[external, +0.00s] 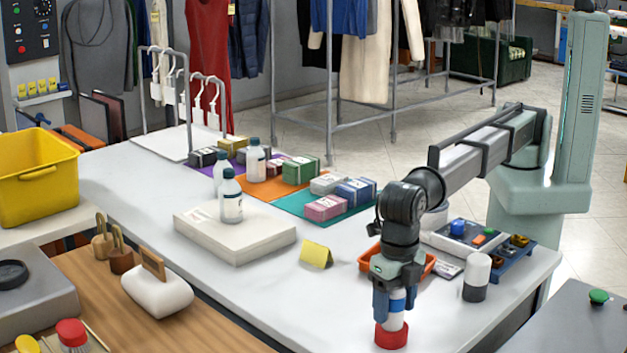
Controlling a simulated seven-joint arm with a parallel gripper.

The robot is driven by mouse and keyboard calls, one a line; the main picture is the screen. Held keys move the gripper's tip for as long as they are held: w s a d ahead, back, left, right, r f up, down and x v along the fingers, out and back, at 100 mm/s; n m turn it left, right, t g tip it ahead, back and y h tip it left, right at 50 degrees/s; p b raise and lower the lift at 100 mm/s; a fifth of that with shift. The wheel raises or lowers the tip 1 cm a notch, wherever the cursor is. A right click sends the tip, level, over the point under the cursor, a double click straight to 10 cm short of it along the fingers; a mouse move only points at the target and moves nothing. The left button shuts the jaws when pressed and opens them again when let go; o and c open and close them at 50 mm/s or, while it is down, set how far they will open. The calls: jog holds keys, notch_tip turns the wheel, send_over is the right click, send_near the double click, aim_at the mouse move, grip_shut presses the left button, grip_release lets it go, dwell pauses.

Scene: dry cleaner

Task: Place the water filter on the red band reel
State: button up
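The water filter (394,318) is a white upright cylinder with a blue band. It is between the fingers of my gripper (396,303), which points straight down and appears shut on it. The fingers cover part of its sides, and its upper end is hidden by my gripper. The red band reel (391,338) is a short red ring on the white table, directly below the filter. The filter's lower end meets the reel's top in this view; I cannot tell whether its weight rests there.
A white-and-grey cylinder (476,279) stands to the right. An orange tray (366,259) lies behind my gripper, with a blue tray (514,262) farther right. A yellow folded card (316,254) and a white slab (236,242) are left. The white tabletop (300,300) is clear nearby.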

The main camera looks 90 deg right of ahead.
jog(key=shift+o, duration=0.6)
notch_tip(320, 180, up, 12)
jog(key=shift+r, duration=0.2)
dwell(0.5)
